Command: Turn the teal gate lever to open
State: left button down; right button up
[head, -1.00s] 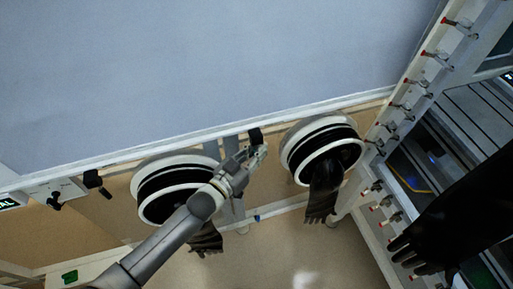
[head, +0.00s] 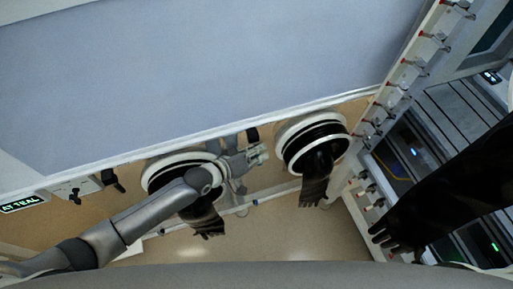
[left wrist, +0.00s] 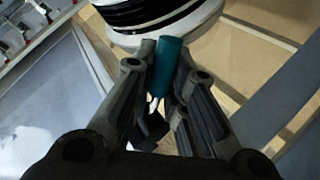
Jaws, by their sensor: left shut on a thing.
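The teal gate lever (left wrist: 168,58) shows in the left wrist view as a short teal handle between my fingers. My left gripper (left wrist: 164,78) is shut on it, with one finger on each side. A dark part sits below the handle between the finger bases. In the head view my left gripper (head: 257,156) is at the wall between the two round glove ports, just below a black fitting (head: 252,136). The lever cannot be made out there. My right gripper is not in view.
A left glove port (head: 158,166) and a right glove port (head: 284,150) flank my gripper, with black gloves hanging down. A pale blue panel (head: 200,75) lies above. A rack with red-tipped fittings (head: 404,75) stands right. A sign (head: 22,203) glows far left.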

pick_arm(q)
jog(key=shift+s+r+n+g, duration=0.2)
jog(key=shift+r+n+g, duration=0.15)
jog(key=shift+n+g, duration=0.25)
jog(key=shift+d, duration=0.1)
jog(key=c, duration=1.7)
grip_release()
jog(key=v, duration=1.2)
jog(key=shift+r, duration=0.1)
